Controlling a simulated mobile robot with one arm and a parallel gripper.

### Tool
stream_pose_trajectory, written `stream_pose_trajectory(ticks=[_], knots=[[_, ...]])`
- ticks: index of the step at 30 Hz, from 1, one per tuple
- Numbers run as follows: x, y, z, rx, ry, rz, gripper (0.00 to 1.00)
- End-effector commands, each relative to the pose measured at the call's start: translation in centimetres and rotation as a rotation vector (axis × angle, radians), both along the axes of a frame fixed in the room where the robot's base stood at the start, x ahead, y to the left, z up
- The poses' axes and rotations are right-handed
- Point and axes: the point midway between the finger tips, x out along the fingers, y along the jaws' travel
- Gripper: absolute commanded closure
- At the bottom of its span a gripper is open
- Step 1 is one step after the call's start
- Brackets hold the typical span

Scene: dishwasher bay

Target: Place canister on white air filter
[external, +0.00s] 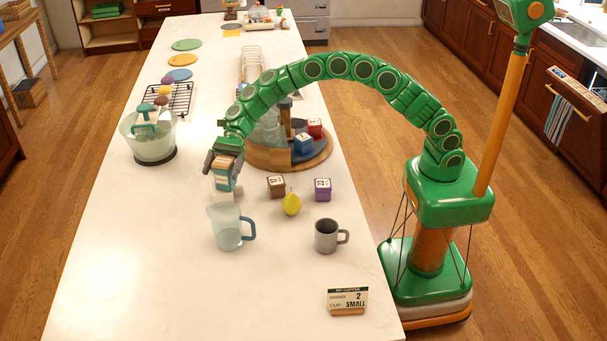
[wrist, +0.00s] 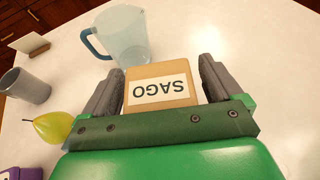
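The canister (wrist: 160,86) is a tan box with a white label reading SAGO, upside down in the wrist view. My gripper (wrist: 163,68) has one dark finger on each side of it and appears shut on it. In the external view my gripper (external: 211,163) points down over the counter, behind the clear pitcher, with the canister (external: 226,174) between its fingers. A white, ribbed, rack-like thing (external: 251,62) lies farther back on the counter, partly behind my arm. It may be the white air filter, but I cannot tell for sure.
A clear pitcher (external: 227,230), a grey mug (external: 326,237), a yellow pear (external: 291,204), a brown box (external: 276,187) and a purple box (external: 322,189) stand near the gripper. A round wooden tray (external: 262,160) with several items lies behind. The counter's left front is clear.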

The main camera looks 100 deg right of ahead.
Motion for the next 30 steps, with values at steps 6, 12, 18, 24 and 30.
stream_pose_trajectory(ticks=[6, 12, 18, 24, 30], knots=[[0.0, 0.0, 0.1, 0.0, 0.0, 0.0, 0.07], [-0.5, -1.4, 0.9, 0.0, -0.001, -0.002, 0.07], [-1.7, -4.5, 2.3, -0.001, -0.002, -0.003, 0.07], [-3.1, -7.6, 3.8, 0.0, -0.003, -0.001, 0.07], [-3.9, -9.6, 4.6, 0.0, -0.001, -0.003, 0.07]])
